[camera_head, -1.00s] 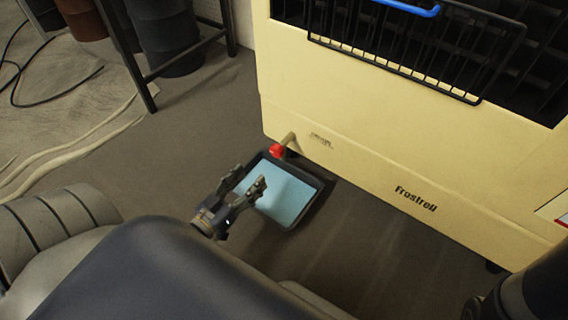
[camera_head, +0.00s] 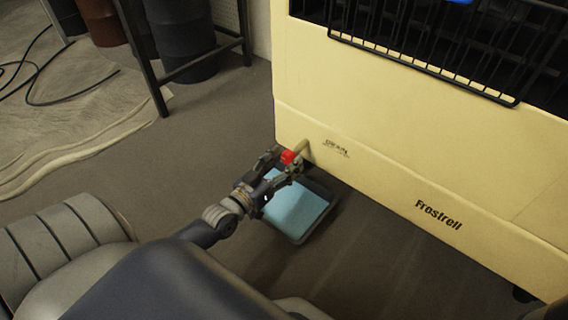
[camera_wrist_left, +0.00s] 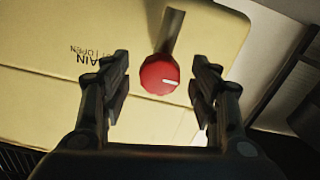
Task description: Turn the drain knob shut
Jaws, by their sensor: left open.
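The red drain knob (camera_head: 288,157) sits at the end of a short pipe low on the cream freezer's (camera_head: 400,175) left corner. In the left wrist view the knob (camera_wrist_left: 160,75) shows a white mark pointing right, beside a printed label (camera_wrist_left: 92,52) reading partly "AIN" and "OPEN". My left gripper (camera_head: 283,160) is open, its fingers either side of the knob; in the wrist view (camera_wrist_left: 163,88) there is a gap between each finger and the knob. My right gripper is not in view.
A dark tray (camera_head: 331,196) holding light blue liquid or a blue surface lies on the floor below the knob. A black wire basket (camera_head: 430,65) hangs on the freezer front. A dark metal stand (camera_head: 150,60) with drums stands at the back left.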

